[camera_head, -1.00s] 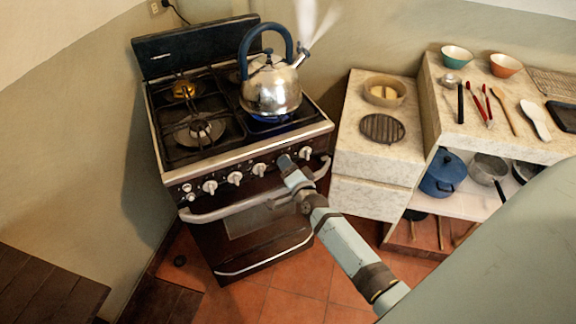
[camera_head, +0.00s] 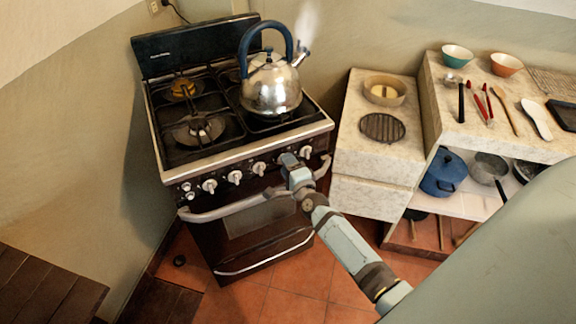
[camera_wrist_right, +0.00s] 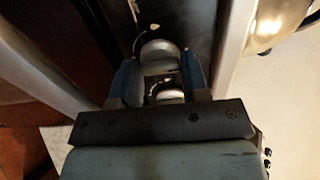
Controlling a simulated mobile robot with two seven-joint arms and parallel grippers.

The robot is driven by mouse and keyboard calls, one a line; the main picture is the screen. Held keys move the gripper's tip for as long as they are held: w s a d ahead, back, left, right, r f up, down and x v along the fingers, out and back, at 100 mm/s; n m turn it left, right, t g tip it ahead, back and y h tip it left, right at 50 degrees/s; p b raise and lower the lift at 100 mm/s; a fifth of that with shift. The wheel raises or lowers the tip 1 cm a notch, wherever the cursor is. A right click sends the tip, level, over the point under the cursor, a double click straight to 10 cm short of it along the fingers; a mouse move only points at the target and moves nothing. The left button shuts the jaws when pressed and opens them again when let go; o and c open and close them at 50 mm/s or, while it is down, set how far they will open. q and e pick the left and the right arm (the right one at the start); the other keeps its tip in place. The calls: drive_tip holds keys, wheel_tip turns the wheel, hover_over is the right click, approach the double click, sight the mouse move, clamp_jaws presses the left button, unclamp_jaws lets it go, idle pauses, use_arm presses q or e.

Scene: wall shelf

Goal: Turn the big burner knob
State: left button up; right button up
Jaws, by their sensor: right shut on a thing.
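The stove (camera_head: 215,165) has a row of white knobs along its front panel. My right gripper (camera_head: 287,159) is at this panel, between a visible knob (camera_head: 259,169) on its left and another (camera_head: 305,153) on its right. In the right wrist view my fingers (camera_wrist_right: 161,78) stand on either side of a pale round knob (camera_wrist_right: 160,50) and are shut on it. The head view hides this knob behind the gripper. The kettle (camera_head: 270,88) stands on the front right burner, with no blue glow visible under it. My left gripper is not in view.
The oven handle (camera_head: 235,208) runs just below the knobs, close to my right arm. A marble counter (camera_head: 350,150) with a pot and a round grate stands to the right. Utensils and bowls lie on the higher counter beyond it.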

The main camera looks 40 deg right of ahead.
drive_tip(key=o, duration=0.9)
drive_tip(key=shift+o, duration=0.2)
drive_tip(key=shift+s, duration=0.15)
drive_tip(key=s+a, duration=0.2)
drive_tip(key=s, duration=1.1)
drive_tip(key=shift+s, duration=0.2)
